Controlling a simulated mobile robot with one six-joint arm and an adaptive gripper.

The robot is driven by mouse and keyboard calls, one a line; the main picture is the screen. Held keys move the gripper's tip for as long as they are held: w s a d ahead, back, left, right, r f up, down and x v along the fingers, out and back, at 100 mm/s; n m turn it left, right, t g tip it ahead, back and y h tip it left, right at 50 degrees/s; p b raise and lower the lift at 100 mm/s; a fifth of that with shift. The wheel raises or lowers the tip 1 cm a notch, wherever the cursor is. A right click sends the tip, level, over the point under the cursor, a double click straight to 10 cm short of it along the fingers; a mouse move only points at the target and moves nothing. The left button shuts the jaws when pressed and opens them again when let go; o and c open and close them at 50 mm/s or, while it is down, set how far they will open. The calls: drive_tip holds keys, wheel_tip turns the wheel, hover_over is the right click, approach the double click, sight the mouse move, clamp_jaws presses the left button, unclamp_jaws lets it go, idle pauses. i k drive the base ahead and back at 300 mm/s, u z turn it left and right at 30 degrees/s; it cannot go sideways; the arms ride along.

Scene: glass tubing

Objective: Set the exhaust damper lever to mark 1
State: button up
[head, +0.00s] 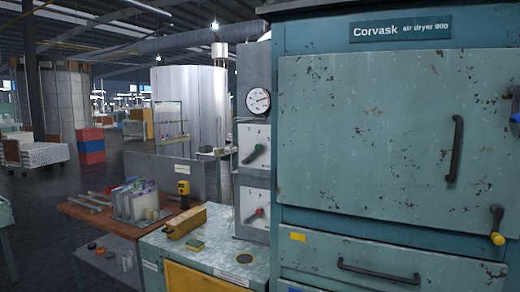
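A teal air dryer (375,130) marked Corvask fills the right of the head view. A black lever with a yellow tip (497,226) is at the dryer's lower right, tip down. A black part with a blue tip (515,117) is cut by the right edge. The small labels and marks are unreadable, so I cannot tell which lever is the exhaust damper. My gripper is not in view.
A round gauge (258,101) sits above the panels. The dryer door has a black vertical handle (455,149), and the drawer below a horizontal one (378,272). A low cabinet (210,244) and a cluttered wooden bench (105,216) stand in front at left. Dark floor (35,200) is open further left.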

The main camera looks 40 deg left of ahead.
sight(258, 146)
drive_tip(key=k, duration=1.05)
drive_tip(key=u, duration=0.5)
drive_tip(key=i, duration=1)
drive_tip(key=z, duration=0.05)
